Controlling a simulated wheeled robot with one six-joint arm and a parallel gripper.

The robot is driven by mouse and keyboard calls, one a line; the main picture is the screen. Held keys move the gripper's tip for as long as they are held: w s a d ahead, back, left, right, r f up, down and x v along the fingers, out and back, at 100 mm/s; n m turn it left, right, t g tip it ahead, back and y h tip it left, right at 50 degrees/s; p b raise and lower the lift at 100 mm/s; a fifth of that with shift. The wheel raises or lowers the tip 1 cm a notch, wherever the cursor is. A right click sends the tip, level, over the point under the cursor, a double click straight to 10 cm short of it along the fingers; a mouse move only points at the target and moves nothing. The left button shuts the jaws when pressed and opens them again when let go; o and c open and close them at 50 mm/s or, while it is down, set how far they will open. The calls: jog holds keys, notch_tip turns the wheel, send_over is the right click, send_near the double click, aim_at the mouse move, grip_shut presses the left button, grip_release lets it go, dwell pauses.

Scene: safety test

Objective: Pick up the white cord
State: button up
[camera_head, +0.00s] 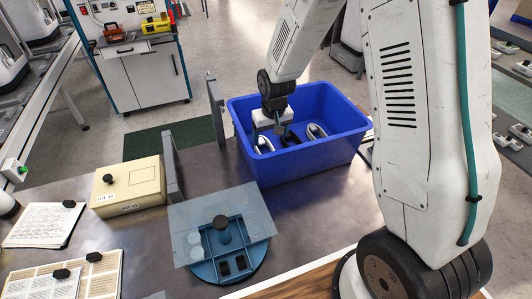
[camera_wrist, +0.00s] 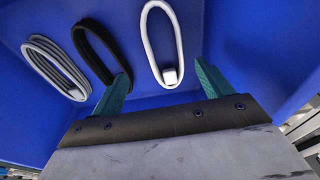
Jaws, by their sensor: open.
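The white cord (camera_wrist: 148,42) lies as a long loop with a white plug end on the floor of the blue bin (camera_head: 309,164). In the wrist view it is ahead of my gripper (camera_wrist: 162,82), between the two green fingers and nearer the right one. My gripper is open with nothing between its fingers. In the head view my gripper (camera_head: 268,131) reaches down into the bin and the cords there are partly hidden. A black cord (camera_wrist: 88,48) lies left of the white one, partly behind the left finger. A grey cord (camera_wrist: 50,60) lies farther left.
The bin's walls rise around my gripper. On the table before it are a blue round tray with a clear lid (camera_head: 190,226), a beige box (camera_head: 127,190) and papers (camera_head: 42,226). An upright grey post (camera_head: 215,110) stands left of the bin.

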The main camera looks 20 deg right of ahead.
aim_at(266, 150)
jog(key=f, duration=0.2)
jog(key=w+f, duration=0.1)
jog(key=f, duration=0.2)
jog(key=a+f, duration=0.1)
jog(key=f, duration=0.1)
jog(key=shift+w+f, duration=0.25)
jog(key=shift+f, duration=0.1)
jog(key=c, duration=1.1)
